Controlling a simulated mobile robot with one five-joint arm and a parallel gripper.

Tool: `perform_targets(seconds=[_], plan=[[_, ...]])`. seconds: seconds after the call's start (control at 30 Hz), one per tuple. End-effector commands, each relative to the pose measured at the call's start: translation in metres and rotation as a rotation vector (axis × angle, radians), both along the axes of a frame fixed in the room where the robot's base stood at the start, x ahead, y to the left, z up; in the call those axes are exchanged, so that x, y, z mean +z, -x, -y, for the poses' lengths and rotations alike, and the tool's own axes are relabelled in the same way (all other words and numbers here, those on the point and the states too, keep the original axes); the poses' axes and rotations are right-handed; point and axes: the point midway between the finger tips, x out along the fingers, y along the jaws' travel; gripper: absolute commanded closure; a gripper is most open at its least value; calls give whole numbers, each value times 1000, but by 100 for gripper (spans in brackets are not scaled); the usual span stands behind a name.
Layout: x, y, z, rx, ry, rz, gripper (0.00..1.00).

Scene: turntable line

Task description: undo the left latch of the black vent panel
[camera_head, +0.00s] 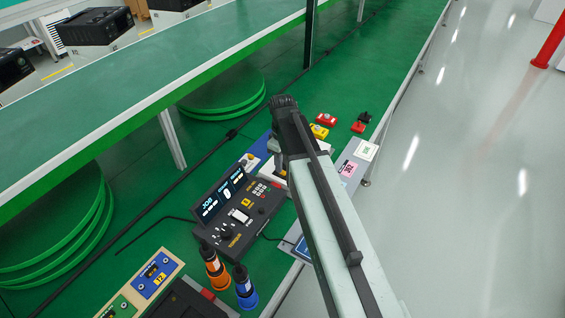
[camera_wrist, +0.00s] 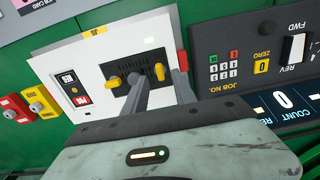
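The black vent panel (camera_wrist: 130,87) is set in a white plate in the wrist view, with dark slots and a yellow latch on each side. The lettering there is upside down, so the left latch (camera_wrist: 160,71) appears on the picture's right. The other latch (camera_wrist: 112,80) is on the picture's left. My gripper (camera_wrist: 161,77) is open over the panel, one finger on each side of the left latch. I cannot tell whether either finger touches it. In the head view my arm hides the vent panel and most of the plate.
A dark control console (camera_wrist: 245,60) stands close beside the plate; it also shows in the head view (camera_head: 238,207). Red and yellow push-button boxes (camera_wrist: 38,100) lie on the other side. Orange (camera_head: 215,270) and blue (camera_head: 244,288) tools stand near the front.

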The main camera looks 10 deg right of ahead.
Motion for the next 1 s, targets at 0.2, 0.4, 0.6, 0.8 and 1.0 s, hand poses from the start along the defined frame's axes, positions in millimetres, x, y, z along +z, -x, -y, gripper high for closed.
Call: perform_targets(seconds=[0.2, 0.4, 0.6, 0.8, 1.0], plan=[[46, 0, 0, -1, 0, 0, 67], [47, 0, 0, -1, 0, 0, 67], [46, 0, 0, -1, 0, 0, 67], [46, 12, 0, 0, 0, 0, 67], [46, 101, 0, -300, 0, 0, 67]])
